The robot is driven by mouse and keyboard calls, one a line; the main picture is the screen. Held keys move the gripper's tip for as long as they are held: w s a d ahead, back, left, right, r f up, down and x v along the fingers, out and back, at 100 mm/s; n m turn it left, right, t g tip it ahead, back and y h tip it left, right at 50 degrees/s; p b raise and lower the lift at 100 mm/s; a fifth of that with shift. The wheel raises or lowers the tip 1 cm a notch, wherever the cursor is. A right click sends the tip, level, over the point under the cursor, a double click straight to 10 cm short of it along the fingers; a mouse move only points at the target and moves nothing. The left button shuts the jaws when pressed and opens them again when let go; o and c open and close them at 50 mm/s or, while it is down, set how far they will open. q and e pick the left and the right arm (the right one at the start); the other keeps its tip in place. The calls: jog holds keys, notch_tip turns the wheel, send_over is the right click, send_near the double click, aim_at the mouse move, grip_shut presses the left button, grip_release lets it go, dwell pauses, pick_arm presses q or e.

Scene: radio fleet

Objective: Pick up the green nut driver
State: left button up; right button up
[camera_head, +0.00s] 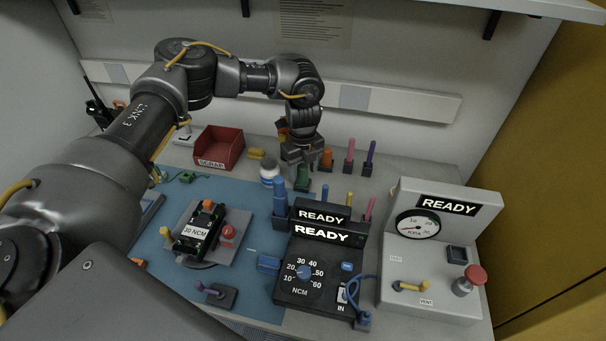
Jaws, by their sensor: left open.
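The green nut driver (302,177) stands upright in a small dark holder at the back of the bench, in the head view. My left gripper (302,162) points down right at its top. The fingers are open, and the upper part of the driver is hidden by or between them. I cannot tell whether a finger touches it. My right gripper is not in view.
Orange (327,158), pink (350,152) and purple (370,153) drivers stand in a row just right. A white bottle (268,172) is close on the left, with a red scrap bin (220,146) beyond. The torque unit (318,270) and gauge box (440,255) stand in front.

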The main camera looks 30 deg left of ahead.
pick_arm(q)
jog(key=shift+c, duration=0.3)
grip_shut()
notch_tip(320, 180, up, 9)
jog(key=shift+f+b, duration=0.1)
jog(key=shift+b, duration=0.75)
jog(key=shift+r, duration=0.65)
